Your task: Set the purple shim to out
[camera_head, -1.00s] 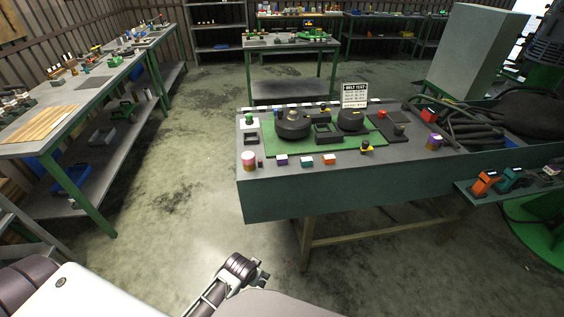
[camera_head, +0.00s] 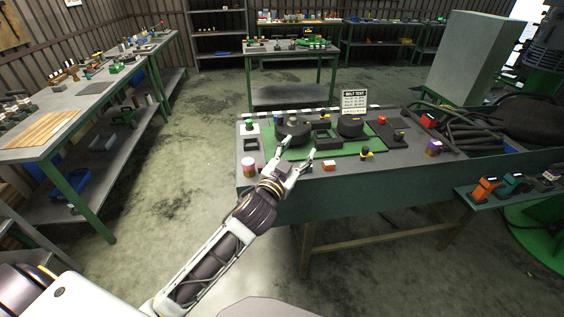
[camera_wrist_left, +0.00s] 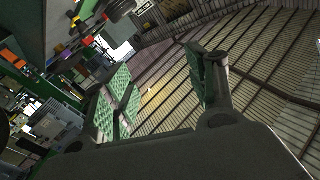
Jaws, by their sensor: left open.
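My left gripper (camera_head: 299,150) reaches over the front of the grey bench in the head view, its two fingers apart with nothing visible between them. It also shows in the left wrist view (camera_wrist_left: 165,85), with green-padded fingers spread wide. The small purple block at the bench's front edge is hidden behind my gripper now, as is the teal block beside it. The orange block (camera_head: 329,167) shows just right of the fingers. A purple-and-orange round piece (camera_head: 434,148) stands farther right. My right gripper is not in view.
On the green mat (camera_head: 345,149) stand two black round parts (camera_head: 351,126) and a black square frame. A sign (camera_head: 354,99) stands behind. A pink-and-white cylinder (camera_head: 248,166) is at the left front corner, and a yellow-and-black piece (camera_head: 366,153) at the front. Black hoses (camera_head: 470,130) lie right.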

